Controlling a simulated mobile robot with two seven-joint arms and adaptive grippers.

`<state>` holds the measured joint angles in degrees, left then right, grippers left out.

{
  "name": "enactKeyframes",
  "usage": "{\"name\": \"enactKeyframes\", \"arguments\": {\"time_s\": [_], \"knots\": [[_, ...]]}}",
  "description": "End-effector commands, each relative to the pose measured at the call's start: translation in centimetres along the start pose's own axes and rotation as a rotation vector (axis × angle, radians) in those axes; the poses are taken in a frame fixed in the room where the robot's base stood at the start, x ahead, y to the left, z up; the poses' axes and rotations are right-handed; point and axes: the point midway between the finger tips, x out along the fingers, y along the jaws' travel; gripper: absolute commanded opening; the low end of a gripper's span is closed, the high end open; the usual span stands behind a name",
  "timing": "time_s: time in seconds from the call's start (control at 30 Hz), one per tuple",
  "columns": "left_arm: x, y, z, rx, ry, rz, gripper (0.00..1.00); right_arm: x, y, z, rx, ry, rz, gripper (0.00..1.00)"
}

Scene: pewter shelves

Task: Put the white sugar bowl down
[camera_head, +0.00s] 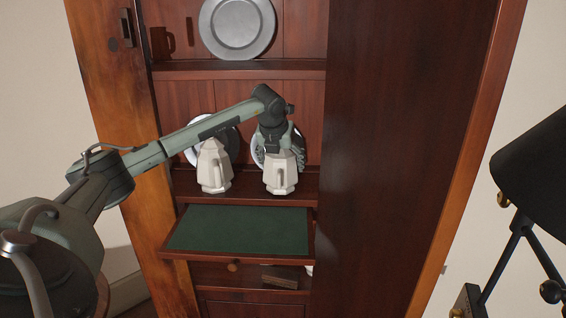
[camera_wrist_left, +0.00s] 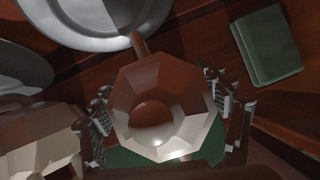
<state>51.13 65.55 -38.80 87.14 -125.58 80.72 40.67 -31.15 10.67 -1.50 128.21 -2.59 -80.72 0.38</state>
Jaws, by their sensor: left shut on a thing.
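The white sugar bowl (camera_head: 281,176) is faceted, with a handle, and is upright at the right of the middle shelf (camera_head: 245,190). Its base is at or just above the boards; I cannot tell if it touches. My left gripper (camera_head: 281,152) comes down from above and is shut around its upper part. In the left wrist view, the bowl's eight-sided top with a round knob (camera_wrist_left: 155,115) lies between the fingers (camera_wrist_left: 163,118), its handle pointing up toward a plate. My right gripper is not in view.
A similar white faceted pot (camera_head: 213,168) stands close to the left on the same shelf. Plates (camera_wrist_left: 95,18) lean behind. A green book (camera_wrist_left: 267,45) shows in the wrist view. Below, a green-topped pull-out board (camera_head: 240,230) juts forward. A tall dark red panel (camera_head: 400,150) closes the right side.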

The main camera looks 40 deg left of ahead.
Motion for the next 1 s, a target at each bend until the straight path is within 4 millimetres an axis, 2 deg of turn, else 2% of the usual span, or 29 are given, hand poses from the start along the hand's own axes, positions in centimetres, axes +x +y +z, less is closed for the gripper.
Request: {"name": "enactKeyframes", "arguments": {"time_s": [0.1, 0.33, 0.63, 0.67, 0.8, 1.0], "knots": [[0.4, -0.1, 1.1, -0.001, -0.002, -0.002, 0.33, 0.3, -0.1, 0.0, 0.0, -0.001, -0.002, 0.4], [0.9, 0.0, 0.6, 0.0, -0.003, -0.001, 0.33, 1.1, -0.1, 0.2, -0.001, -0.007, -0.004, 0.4], [1.2, 0.0, 0.4, -0.001, -0.002, -0.001, 0.33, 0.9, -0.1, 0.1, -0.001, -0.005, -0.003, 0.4], [1.2, 0.0, 0.4, 0.0, 0.0, 0.0, 0.8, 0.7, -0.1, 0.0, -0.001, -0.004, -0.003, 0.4], [1.2, 0.0, 0.4, 0.0, 0.001, 0.0, 0.97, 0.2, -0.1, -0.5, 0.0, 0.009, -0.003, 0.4], [1.2, 0.0, 0.3, 0.0, 0.001, 0.0, 0.97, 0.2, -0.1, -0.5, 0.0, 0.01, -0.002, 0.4]]}}
